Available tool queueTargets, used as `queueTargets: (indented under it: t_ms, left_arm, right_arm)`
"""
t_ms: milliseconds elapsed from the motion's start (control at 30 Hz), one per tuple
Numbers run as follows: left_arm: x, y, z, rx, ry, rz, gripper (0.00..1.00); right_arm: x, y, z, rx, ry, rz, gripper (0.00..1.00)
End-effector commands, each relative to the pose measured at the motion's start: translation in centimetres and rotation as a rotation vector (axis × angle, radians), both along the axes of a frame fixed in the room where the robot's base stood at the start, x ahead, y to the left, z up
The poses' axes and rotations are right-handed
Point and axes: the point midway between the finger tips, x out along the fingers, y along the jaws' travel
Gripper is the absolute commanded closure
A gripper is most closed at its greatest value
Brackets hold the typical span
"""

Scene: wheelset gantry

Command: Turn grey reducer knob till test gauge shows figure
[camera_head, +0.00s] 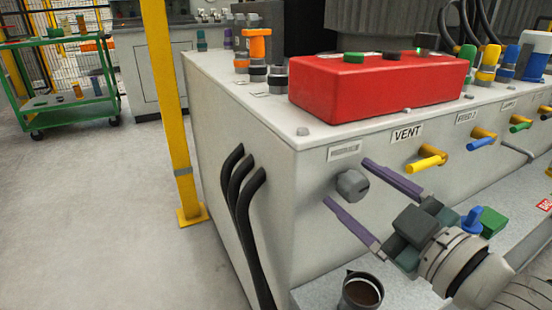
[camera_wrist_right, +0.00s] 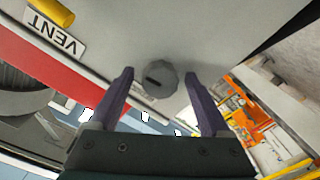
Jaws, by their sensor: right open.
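The grey reducer knob (camera_head: 352,186) sits on the front panel of the pale cabinet, under a small label plate and left of the VENT label. My right gripper (camera_head: 346,181) is open, with one purple finger above the knob and one below it. In the right wrist view the knob (camera_wrist_right: 161,79) shows between the two fingertips (camera_wrist_right: 159,75), with a gap on each side. I cannot tell how far the tips reach past its face. No test gauge with a readable figure shows. My left gripper is not in view.
A red box (camera_head: 375,88) with buttons stands on the cabinet top. Yellow (camera_head: 427,163) and blue (camera_head: 481,143) handles stick out to the right. A cup (camera_head: 361,291) stands on the ledge below. Black hoses (camera_head: 243,200) run down the left side, near a yellow post (camera_head: 167,100).

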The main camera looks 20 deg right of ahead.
Motion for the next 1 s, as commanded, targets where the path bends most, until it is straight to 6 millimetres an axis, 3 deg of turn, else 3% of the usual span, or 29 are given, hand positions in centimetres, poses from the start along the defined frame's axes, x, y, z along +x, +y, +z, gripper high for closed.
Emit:
queueTargets:
  t_ms: [300,500,1000]
  left_arm:
    - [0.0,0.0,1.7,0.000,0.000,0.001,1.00]
    - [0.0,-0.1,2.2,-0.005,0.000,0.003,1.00]
    - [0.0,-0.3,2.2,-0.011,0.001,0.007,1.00]
  right_arm:
    - [-6.0,-0.6,0.2,0.001,0.004,-0.001,0.18]
    - [-8.8,-0.8,0.2,0.000,0.002,0.000,0.18]
    - [-9.4,-0.9,0.2,0.000,0.000,0.000,0.18]
